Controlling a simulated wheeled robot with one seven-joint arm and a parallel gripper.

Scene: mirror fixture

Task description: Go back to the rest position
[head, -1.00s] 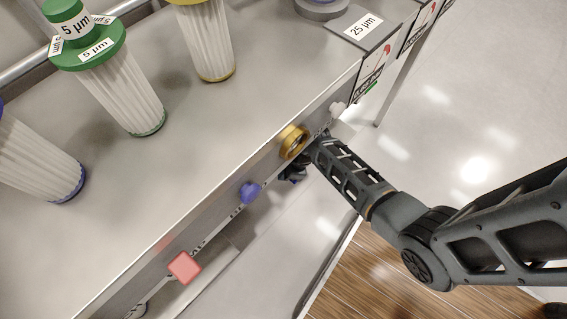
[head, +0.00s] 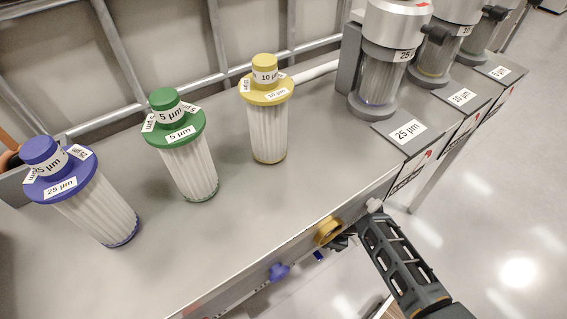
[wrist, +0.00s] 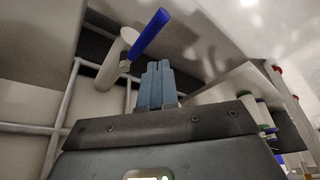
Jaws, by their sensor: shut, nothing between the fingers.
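My gripper (wrist: 157,84) shows in the wrist view with its two blue fingers together and nothing between them. In the head view my arm comes in from the lower right and reaches to the counter's front edge. There the gripper is mostly hidden beside and below the yellow ring-shaped knob (head: 328,231). I cannot tell whether it touches anything. In the wrist view a blue handle (wrist: 151,33) on a pale pipe (wrist: 114,62) lies beyond the fingers, apart from them.
Blue (head: 80,190), green (head: 182,145) and yellow-capped (head: 267,115) filters stand on the grey counter (head: 235,235). Filter housings, one (head: 385,65) by a 25 µm label, stand at the back right. A blue knob (head: 278,271) sits on the front face. Floor (head: 500,220) at right looks clear.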

